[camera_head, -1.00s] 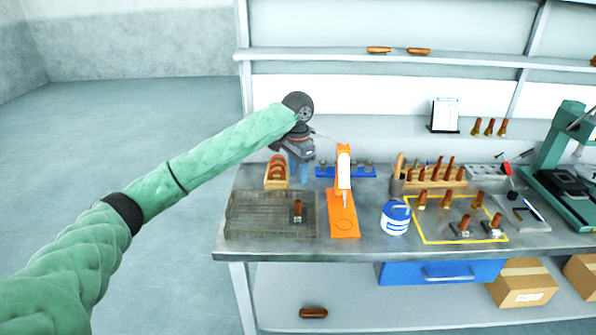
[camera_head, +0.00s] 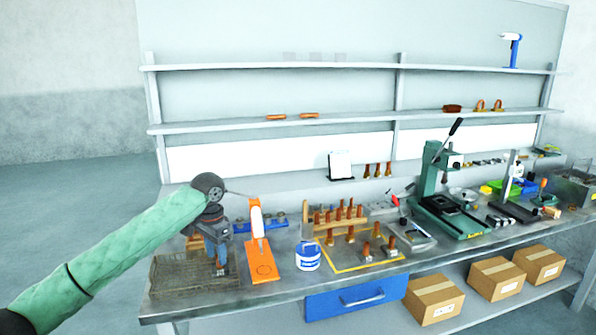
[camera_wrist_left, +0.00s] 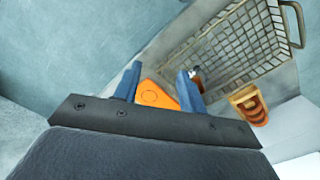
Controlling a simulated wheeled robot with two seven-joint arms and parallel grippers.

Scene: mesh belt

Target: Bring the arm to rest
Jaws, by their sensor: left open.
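My right gripper is not in view.
An orange stand (camera_head: 264,264), a blue-and-white tub (camera_head: 308,257) and a yellow-outlined area (camera_head: 345,268) with several copper parts lie to the right. A wooden rack (camera_head: 325,225) and green press (camera_head: 432,190) stand farther right. Open floor (camera_head: 90,185) lies left of the bench.

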